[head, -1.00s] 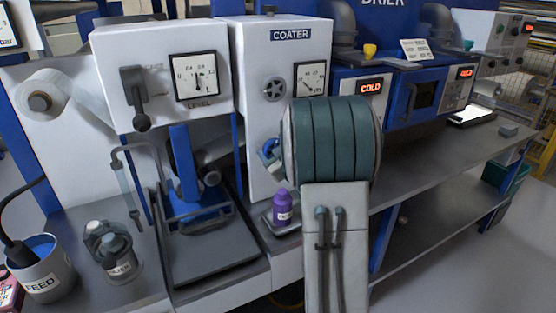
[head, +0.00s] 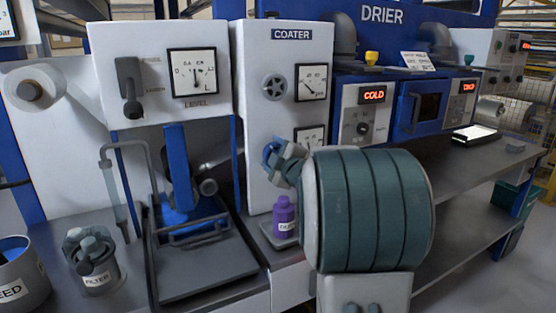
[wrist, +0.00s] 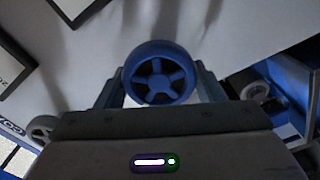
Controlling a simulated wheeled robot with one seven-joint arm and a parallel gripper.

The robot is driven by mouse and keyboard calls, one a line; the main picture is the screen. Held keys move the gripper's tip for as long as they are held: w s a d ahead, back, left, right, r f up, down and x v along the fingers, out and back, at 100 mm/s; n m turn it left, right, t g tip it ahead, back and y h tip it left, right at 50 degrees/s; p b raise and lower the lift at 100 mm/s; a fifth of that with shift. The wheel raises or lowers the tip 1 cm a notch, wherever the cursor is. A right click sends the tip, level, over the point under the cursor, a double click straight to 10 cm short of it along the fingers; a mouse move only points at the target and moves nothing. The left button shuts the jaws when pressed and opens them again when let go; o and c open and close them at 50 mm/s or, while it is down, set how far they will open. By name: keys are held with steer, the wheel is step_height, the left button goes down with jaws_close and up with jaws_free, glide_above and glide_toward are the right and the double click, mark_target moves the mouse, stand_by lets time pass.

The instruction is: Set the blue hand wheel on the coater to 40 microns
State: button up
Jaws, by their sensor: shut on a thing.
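The blue hand wheel (head: 267,154) is on the white front of the coater (head: 256,57), low on the panel. It also shows in the wrist view (wrist: 161,73), a spoked blue wheel between my two fingers. My gripper (head: 279,158) is shut on its rim from the sides, and it shows in the wrist view (wrist: 159,84). A lower dial (head: 311,138) beside the wheel is partly hidden by my arm, and its reading is too small to tell. An upper dial (head: 311,82) has a slanting needle and is also unreadable.
A grey hand wheel (head: 275,87) sits beside the upper dial. A purple bottle (head: 284,218) stands on the ledge under my gripper. The level box (head: 160,75) is to the left, and the drier (head: 424,100), showing COLD, is to the right.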

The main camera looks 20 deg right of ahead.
stand_by(0.4)
steer(key=o, duration=1)
steer(key=shift+c, duration=0.2)
steer(key=s, duration=1.4)
steer(key=shift+d, duration=0.25)
